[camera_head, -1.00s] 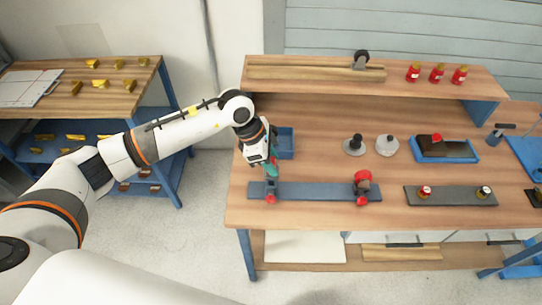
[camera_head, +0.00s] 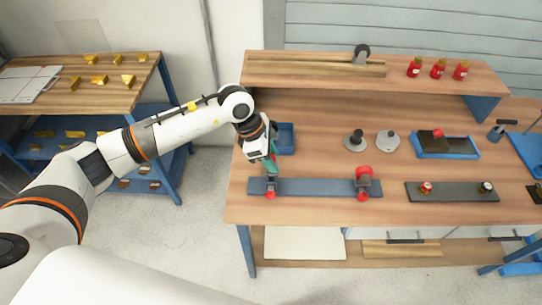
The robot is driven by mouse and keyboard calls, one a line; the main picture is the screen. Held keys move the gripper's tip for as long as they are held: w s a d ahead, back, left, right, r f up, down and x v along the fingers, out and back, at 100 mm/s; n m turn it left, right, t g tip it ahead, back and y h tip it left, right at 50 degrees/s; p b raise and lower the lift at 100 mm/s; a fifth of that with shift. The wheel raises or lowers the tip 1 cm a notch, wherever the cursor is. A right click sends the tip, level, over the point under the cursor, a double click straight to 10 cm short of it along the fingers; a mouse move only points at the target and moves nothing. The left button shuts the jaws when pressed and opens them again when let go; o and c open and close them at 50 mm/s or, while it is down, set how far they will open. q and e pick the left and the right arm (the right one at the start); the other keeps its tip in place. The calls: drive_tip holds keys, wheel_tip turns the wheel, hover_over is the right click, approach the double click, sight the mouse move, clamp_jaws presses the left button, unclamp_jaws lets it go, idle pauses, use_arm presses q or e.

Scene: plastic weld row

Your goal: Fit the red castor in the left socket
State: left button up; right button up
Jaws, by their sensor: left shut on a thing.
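My left gripper (camera_head: 271,175) reaches down over the left end of the blue-grey rail (camera_head: 315,188) on the workbench. It is shut on a small piece, mostly hidden by the fingers, which I take to be the red castor (camera_head: 270,194). Red shows right below the fingertips at the rail's left socket. I cannot tell whether the castor is seated in the socket or just above it. Another red castor (camera_head: 363,174) stands at the rail's right end, with red also at its front edge. My right gripper is not in view.
A blue bin (camera_head: 286,139) stands just behind my left gripper. Two round-based parts (camera_head: 388,142), a blue tray (camera_head: 445,147) and a dark grey plate (camera_head: 452,192) with two small knobs lie to the right. The bench between the rail and plate is clear.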

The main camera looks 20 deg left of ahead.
use_arm(q)
drive_tip(key=shift+b, duration=0.3)
idle(0.4)
idle(0.3)
drive_tip(key=shift+f+b, duration=0.9)
drive_tip(key=shift+b, duration=0.05)
drive_tip(key=shift+b, duration=0.3)
drive_tip(key=shift+f, duration=0.2)
drive_tip(key=shift+f+b, duration=0.75)
drive_tip(key=shift+b, duration=0.2)
